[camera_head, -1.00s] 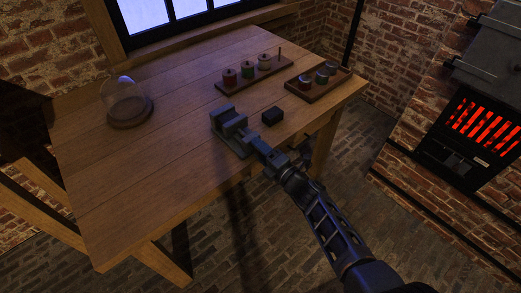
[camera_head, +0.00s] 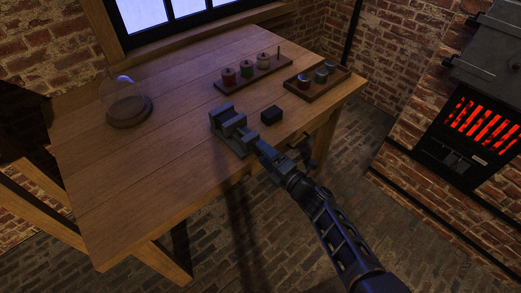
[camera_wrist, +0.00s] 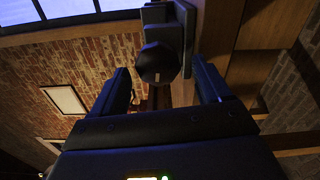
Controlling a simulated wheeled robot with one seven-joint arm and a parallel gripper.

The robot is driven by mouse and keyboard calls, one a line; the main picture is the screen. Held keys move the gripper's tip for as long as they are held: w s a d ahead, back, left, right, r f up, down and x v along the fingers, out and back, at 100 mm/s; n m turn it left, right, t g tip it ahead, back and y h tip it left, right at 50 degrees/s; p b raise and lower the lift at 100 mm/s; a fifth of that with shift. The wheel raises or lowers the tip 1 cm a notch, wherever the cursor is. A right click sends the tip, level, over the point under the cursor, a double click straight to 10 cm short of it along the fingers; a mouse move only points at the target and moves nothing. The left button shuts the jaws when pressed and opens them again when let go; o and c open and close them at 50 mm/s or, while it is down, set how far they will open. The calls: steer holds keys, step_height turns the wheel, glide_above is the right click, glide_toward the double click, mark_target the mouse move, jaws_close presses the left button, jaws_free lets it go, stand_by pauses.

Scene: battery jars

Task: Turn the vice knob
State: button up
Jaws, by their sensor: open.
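The grey vice (camera_head: 226,122) stands on the wooden table near its front edge. In the wrist view the dark, faceted vice knob (camera_wrist: 158,64) shows in front of the vice body (camera_wrist: 186,30), between the lines of my two fingers. My gripper (camera_wrist: 160,70) is open, with one finger on each side of the knob's outline and visible gaps on both sides. I cannot tell how deep the knob sits between the fingertips. In the head view my gripper (camera_head: 258,148) is at the vice's near end and hides the knob.
A small black block (camera_head: 271,115) lies right of the vice. Behind it are a rack with coloured jars (camera_head: 247,80) and a tray with several jars (camera_head: 318,86). A glass dome (camera_head: 125,100) stands at left. The table's front left is clear. A glowing furnace (camera_head: 480,125) is at right.

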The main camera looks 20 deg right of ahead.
steer(key=shift+v, duration=2.5)
